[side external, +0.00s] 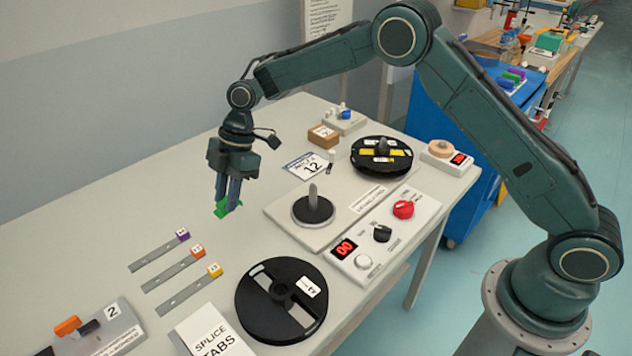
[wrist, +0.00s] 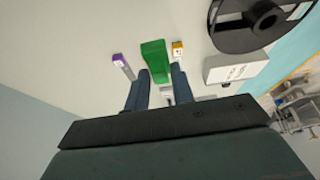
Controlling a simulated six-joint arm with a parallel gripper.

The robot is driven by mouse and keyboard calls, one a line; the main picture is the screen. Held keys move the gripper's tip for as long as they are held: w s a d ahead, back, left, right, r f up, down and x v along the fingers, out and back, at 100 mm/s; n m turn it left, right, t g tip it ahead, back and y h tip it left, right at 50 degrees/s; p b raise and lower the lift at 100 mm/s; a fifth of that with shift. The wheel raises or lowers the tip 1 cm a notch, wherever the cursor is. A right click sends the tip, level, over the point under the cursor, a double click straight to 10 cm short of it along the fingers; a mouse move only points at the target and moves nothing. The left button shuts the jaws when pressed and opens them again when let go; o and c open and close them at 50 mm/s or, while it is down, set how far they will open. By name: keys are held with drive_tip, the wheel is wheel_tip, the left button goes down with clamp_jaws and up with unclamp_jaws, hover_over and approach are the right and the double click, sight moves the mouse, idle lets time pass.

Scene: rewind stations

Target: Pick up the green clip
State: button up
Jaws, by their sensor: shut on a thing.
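My gripper is shut on the clip, and the fingers point down. In the wrist view the green clip (wrist: 154,60) stands out between and beyond my gripper's fingertips (wrist: 161,75). The fingers hide part of the clip. I cannot tell exactly how high the clip is above the table.
Metal strips with purple (side external: 182,234), orange (side external: 197,250) and yellow (side external: 214,269) ends lie in front of my gripper. A black reel (side external: 262,318) lies nearer the front. A spindle plate (side external: 283,212) with an upright post is to the right.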

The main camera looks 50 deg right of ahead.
wheel_tip(320, 180, up, 9)
idle(0.3)
drive_tip(key=shift+r, duration=0.15)
